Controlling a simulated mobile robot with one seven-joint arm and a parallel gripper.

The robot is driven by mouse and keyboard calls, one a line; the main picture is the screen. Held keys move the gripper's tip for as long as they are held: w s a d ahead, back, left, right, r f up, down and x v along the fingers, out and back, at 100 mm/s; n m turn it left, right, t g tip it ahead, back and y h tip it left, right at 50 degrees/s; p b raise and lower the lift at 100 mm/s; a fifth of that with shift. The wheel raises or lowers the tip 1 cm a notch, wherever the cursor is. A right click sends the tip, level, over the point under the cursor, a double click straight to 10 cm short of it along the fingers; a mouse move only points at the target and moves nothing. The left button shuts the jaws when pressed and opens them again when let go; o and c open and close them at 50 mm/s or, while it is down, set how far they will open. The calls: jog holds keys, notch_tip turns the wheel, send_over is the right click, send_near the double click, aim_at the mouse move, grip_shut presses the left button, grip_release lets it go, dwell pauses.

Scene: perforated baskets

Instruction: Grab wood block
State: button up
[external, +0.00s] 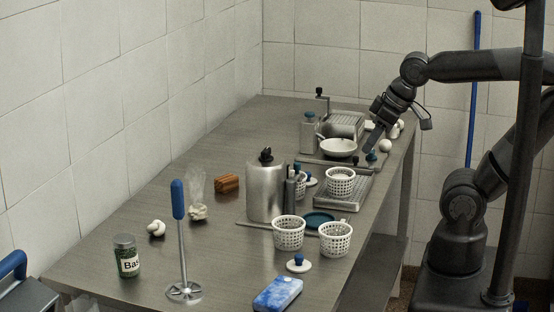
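The wood block (227,184) is a small reddish-brown block lying on the steel table (150,213), left of the middle and near the wall. My gripper (372,146) points down over the far right part of the table, beside a white bowl (338,147). It is well to the right of the wood block and farther back. Its fingers are dark and small in the picture, so I cannot tell whether they are open or shut.
A tall metal canister (266,190) stands between the block and my gripper. White perforated baskets (289,232) stand at the front right. A clear plastic bag (197,199) lies left of the block. A blue-handled masher (180,240) and spice jar (126,256) stand in front.

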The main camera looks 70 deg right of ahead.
jog(key=o, duration=1)
jog(key=w+d+r+m+g, duration=0.15)
jog(key=w+r, duration=0.35)
jog(key=w, duration=0.7)
jog(key=m+g, duration=0.4)
send_over(226, 177)
notch_tip(226, 177, down, 17)
jog(key=shift+n, duration=0.25)
jog(key=shift+s+a+f, duration=0.1)
jog(key=shift+f, duration=5.3)
